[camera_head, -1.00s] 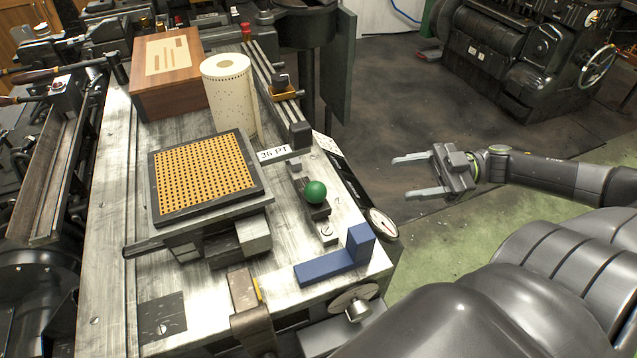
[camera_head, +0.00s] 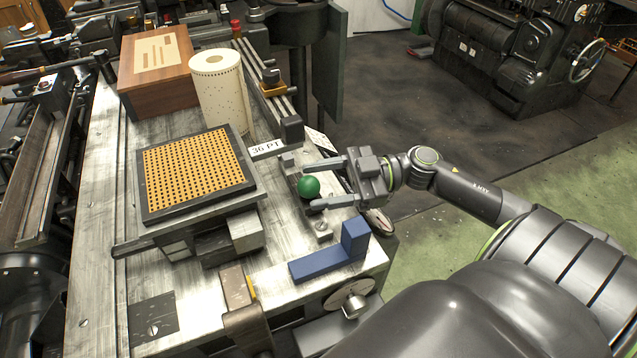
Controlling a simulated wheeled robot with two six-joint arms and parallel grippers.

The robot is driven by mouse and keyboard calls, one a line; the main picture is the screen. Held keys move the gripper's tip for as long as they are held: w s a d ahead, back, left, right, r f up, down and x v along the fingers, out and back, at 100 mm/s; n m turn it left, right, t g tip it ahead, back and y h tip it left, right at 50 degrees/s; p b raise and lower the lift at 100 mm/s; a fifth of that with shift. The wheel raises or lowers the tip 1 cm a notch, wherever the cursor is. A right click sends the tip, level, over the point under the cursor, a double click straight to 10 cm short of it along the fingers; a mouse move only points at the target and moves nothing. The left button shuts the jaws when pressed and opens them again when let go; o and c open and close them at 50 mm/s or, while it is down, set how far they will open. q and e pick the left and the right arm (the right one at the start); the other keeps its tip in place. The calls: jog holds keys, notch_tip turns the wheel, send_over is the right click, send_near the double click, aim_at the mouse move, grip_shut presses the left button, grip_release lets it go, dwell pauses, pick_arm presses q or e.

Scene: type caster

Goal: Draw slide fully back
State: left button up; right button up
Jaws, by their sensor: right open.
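The green ball knob (camera_head: 309,187) sits on a dark slide block on the right part of the pale metal bench. My right gripper (camera_head: 308,187) is open, with one finger behind the knob and the other in front of it. The fingertips reach to about the knob's sides; I cannot tell whether they touch it. The slide's rail shows in front of the knob, with a small metal end piece (camera_head: 322,230). A bar marked 36 PT (camera_head: 268,147) lies behind and left of the knob. My left gripper is not in view.
A matrix case with a yellow perforated grid (camera_head: 197,172) lies left of the knob. A blue L-shaped block (camera_head: 330,260) stands near the bench's front right corner. A perforated paper roll (camera_head: 217,88) and a wooden box (camera_head: 157,70) stand at the back.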

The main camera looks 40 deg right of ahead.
jog(key=shift+w+a, duration=0.2)
jog(key=shift+a, duration=0.2)
grip_shut()
jog(key=shift+s, duration=0.25)
jog(key=s, duration=0.1)
jog(key=s+a+p, duration=0.1)
jog(key=s, duration=0.1)
jog(key=shift+s, duration=0.1)
jog(key=shift+w+d+f, duration=0.15)
jog(key=shift+w, duration=0.05)
jog(key=shift+c, duration=1.7)
grip_release()
jog(key=o, duration=0.3)
jog(key=shift+s, duration=0.2)
jog(key=shift+o, duration=0.2)
jog(key=shift+w, duration=0.1)
